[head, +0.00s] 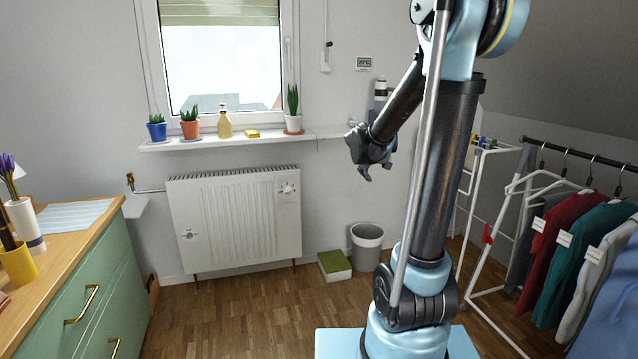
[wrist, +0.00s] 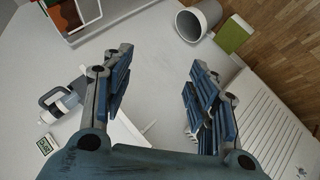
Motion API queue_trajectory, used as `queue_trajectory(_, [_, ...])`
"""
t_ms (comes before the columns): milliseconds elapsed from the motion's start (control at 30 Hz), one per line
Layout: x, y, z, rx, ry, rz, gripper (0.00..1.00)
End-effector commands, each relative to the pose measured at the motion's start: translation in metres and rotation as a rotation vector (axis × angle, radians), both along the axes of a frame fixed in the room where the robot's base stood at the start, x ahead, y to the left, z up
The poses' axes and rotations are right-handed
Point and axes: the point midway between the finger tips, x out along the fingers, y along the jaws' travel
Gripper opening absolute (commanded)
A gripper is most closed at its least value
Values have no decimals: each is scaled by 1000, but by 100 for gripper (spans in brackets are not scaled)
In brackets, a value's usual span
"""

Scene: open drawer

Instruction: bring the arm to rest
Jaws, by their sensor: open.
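My gripper (head: 362,157) hangs in the air at the end of my raised arm, in front of the wall to the right of the window. In the wrist view the gripper (wrist: 157,78) shows two blue-padded fingers spread wide apart. Nothing is between the fingers, and they touch nothing that I can see. My arm stands upright at the right of the head view and folds over at the top, beyond the upper edge of the picture.
A green drawer cabinet (head: 104,296) stands at left. A white radiator (head: 235,222) is below the windowsill (head: 230,140). A grey bin (head: 367,240) and a green-topped box (head: 335,264) stand on the floor. A clothes rack (head: 560,152) is at right. The middle floor is clear.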

Motion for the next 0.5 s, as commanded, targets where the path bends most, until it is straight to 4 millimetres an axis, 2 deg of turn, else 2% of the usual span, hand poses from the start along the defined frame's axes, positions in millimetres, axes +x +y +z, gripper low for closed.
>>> queue_trajectory(33, [-18, -5, -1, 22, 18, -19, 54])
queue_trajectory(300, [-103, -20, -14, 146, 118, -117, 54])
queue_trajectory(500, [-168, -24, -30, 238, 197, -183, 54])
